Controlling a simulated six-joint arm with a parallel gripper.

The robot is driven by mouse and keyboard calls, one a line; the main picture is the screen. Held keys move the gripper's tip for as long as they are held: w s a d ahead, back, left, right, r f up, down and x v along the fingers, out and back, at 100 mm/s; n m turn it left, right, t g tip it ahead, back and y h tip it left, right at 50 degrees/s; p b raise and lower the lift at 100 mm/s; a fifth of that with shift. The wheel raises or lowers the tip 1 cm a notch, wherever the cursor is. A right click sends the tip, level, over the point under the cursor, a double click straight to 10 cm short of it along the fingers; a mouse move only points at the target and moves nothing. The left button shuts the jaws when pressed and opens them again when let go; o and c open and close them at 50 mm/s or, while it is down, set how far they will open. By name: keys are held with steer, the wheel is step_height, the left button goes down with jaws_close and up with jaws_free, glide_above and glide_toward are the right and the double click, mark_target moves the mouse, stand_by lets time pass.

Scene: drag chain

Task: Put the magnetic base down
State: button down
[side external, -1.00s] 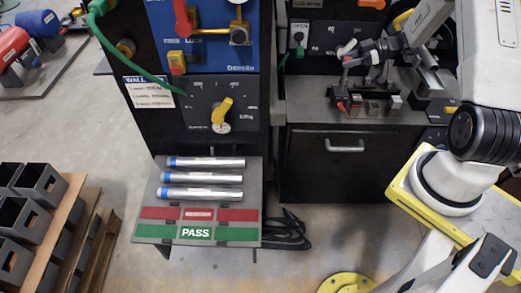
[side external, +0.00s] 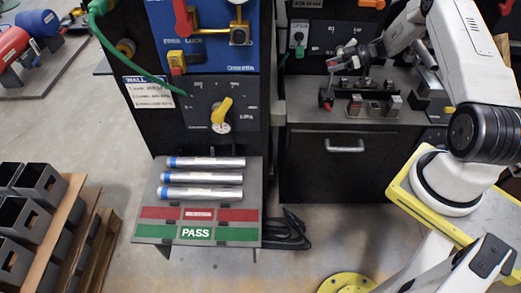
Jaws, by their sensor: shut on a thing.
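My gripper (side external: 338,63) is in the side external view at upper right, above the left part of the dark workbench top (side external: 310,115). It is shut on a small dark thing with a red part, which I take to be the magnetic base (side external: 327,98). The base is below and slightly left of the jaws, near the left part of the bench top. It is too small to tell whether its underside touches the surface. The fingers and the hold itself are small and partly blurred.
Small grey blocks (side external: 394,104) and a dark fixture stand just right of the base. A panel with a switch (side external: 299,40) rises behind. A shelf with several silver tubes (side external: 202,178) stands left. The bench's front left edge is clear.

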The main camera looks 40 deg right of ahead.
mark_target(332, 73)
steer(key=shift+w+d, duration=0.1)
steer(key=shift+w, duration=0.1)
steer(key=shift+w+f, duration=0.15)
steer(key=shift+f, duration=1.75)
steer(key=shift+c, duration=1.4)
jaws_free()
steer(key=shift+f, duration=0.1)
steer(key=shift+s+d+r, duration=0.15)
steer(key=shift+s+r, duration=0.05)
steer(key=v, duration=1.1)
steer(key=shift+s+d+r, duration=0.2)
